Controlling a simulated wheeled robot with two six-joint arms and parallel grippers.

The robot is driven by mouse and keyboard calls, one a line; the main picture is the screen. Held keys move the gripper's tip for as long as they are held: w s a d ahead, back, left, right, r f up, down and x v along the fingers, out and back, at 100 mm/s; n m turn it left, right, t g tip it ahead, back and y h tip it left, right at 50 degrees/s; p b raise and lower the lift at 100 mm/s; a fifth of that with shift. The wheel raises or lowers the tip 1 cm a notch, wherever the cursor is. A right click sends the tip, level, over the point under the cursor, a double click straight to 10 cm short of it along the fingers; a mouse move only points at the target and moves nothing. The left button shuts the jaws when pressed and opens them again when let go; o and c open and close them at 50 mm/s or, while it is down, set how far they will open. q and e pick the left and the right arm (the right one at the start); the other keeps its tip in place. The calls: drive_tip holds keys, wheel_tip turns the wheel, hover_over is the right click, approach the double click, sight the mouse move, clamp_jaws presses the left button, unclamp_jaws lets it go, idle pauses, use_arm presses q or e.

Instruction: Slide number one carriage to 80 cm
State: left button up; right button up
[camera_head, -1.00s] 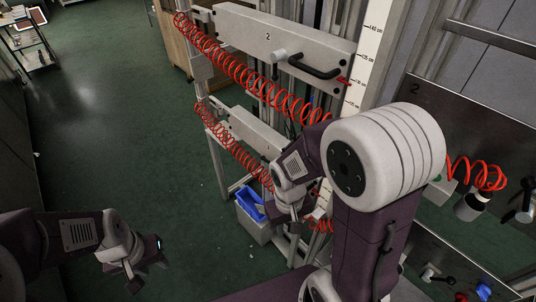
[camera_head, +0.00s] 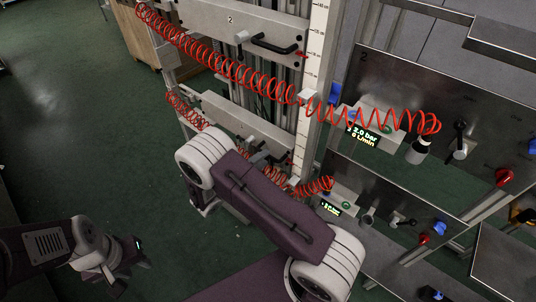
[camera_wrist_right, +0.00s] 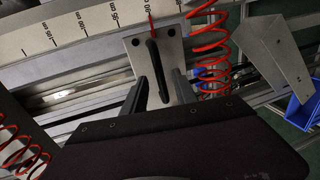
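The lower grey carriage beam (camera_head: 238,117) lies below the upper carriage marked 2 (camera_head: 205,15) on an upright frame; I read no number on the lower one. In the right wrist view, a plate (camera_wrist_right: 172,48) carries a black bar handle (camera_wrist_right: 153,62). My right gripper (camera_wrist_right: 157,88) is open, its fingers on either side of the handle with gaps visible. A red pointer (camera_wrist_right: 152,22) lies on the scale near a mark that looks like 90 cm, seen upside down. In the head view my forearm hides most of the right gripper. My left gripper (camera_head: 138,257) hangs empty at lower left; its opening is unclear.
Red coiled hoses (camera_head: 215,60) run along both carriages. The vertical scale (camera_head: 314,50) stands beside them. Control panels (camera_head: 400,85) with displays, knobs and valves are on the right. A blue bin (camera_wrist_right: 300,110) shows at the right wrist view's edge. Green floor is clear at left.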

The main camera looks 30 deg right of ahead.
drive_tip(key=x, duration=0.3)
drive_tip(key=shift+w+d, duration=0.1)
drive_tip(key=shift+d, duration=0.2)
clamp_jaws()
drive_tip(key=shift+f, duration=0.1)
idle(1.1)
